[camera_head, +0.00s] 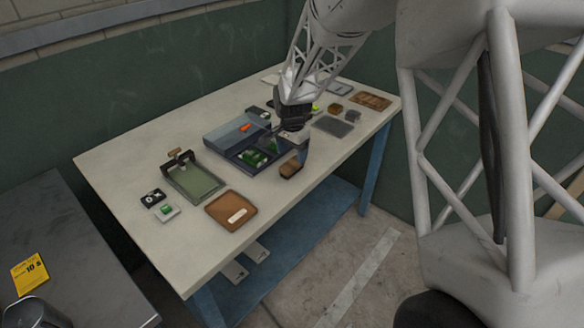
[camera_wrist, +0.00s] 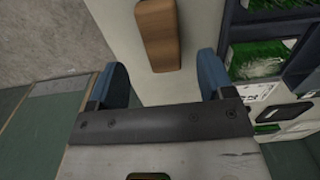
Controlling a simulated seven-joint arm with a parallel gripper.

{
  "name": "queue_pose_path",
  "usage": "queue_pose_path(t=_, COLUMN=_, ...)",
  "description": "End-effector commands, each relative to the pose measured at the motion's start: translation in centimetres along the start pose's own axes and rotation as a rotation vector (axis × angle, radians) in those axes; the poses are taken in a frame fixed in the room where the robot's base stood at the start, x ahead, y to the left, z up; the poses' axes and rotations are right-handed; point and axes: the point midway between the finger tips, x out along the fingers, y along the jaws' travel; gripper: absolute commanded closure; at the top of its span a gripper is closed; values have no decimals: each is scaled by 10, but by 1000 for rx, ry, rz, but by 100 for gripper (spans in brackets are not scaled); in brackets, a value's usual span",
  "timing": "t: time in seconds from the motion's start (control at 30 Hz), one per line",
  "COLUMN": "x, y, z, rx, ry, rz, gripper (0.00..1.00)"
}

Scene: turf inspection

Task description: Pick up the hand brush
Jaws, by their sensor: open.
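The hand brush appears to be the brown wooden block (camera_head: 290,169) near the front edge of the table, right of the blue tray. In the wrist view the brown block (camera_wrist: 158,35) lies on the pale tabletop, its far end close to the top of the picture. Its bristles cannot be made out. My gripper (camera_head: 299,150) is above the table, just behind and over the block in the head view. In the wrist view its two blue fingers (camera_wrist: 160,78) are spread apart, with nothing between them. The block lies beyond the fingertips, in line with the gap.
The blue compartment tray (camera_head: 218,138) with green turf pieces stands close beside my gripper. Bare tabletop shows around the block.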

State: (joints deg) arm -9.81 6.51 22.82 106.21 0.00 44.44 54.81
Motion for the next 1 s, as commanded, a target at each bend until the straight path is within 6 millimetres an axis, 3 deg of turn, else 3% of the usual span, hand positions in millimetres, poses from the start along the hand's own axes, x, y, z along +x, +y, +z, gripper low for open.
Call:
queue_pose_path(t=0.17, x=7, y=0, z=0, rx=0, ry=-1, rz=2, gripper=26)
queue_pose_path(t=0.6, x=49, y=-2, z=-2, rx=0, ry=-1, rz=1, gripper=26)
queue_pose_path(t=1.0, x=52, y=-2, z=-2, rx=0, ry=0, rz=0, gripper=26)
